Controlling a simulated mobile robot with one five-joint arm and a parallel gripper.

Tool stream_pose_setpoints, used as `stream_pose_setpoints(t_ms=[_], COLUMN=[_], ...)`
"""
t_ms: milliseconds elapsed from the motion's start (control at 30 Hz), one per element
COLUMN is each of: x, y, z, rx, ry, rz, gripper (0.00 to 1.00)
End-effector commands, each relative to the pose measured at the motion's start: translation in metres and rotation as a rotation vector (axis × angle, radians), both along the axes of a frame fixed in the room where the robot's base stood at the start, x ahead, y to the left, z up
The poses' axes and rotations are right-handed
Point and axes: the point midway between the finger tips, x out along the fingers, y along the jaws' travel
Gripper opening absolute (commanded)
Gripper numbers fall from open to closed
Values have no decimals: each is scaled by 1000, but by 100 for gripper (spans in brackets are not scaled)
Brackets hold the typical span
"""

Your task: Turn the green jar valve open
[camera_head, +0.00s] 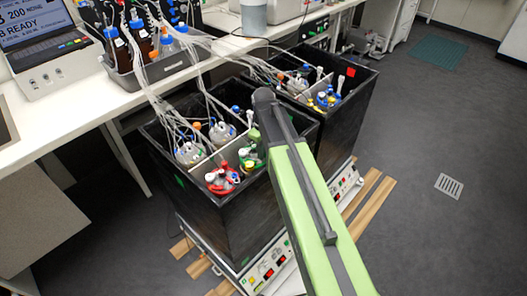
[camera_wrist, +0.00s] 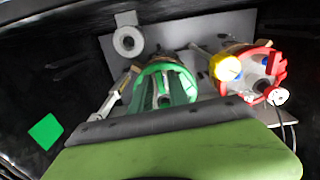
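The green jar (camera_head: 250,158) stands in the right half of the nearer black box in the head view. In the wrist view its green ring-shaped top (camera_wrist: 165,85) shows near the middle, seen from above. My green and dark part (camera_wrist: 180,155), probably my gripper, fills the bottom of the wrist view and overlaps the jar's lower edge. I cannot tell whether it touches the jar. In the head view my arm hides the gripper. No fingertips show clearly. The valve itself cannot be made out for certain.
A red jar (camera_head: 222,181) stands beside the green one; its red top with a yellow cap (camera_wrist: 229,68) shows in the wrist view. The black box wall (camera_head: 225,235) surrounds the jars. Tubes (camera_head: 175,115) run in from the bench (camera_head: 75,110).

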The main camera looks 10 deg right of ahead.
Motion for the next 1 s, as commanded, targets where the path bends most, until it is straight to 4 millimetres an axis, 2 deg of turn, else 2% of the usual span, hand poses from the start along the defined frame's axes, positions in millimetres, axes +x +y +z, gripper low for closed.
stream_pose_setpoints(t_ms=[167,367,900,1000], x=[0,0,0,0], y=[0,0,0,0], z=[4,30,149,166], rx=[0,0,0,0], ry=[0,0,0,0], rz=[0,0,0,0], gripper=[21,21,21,21])
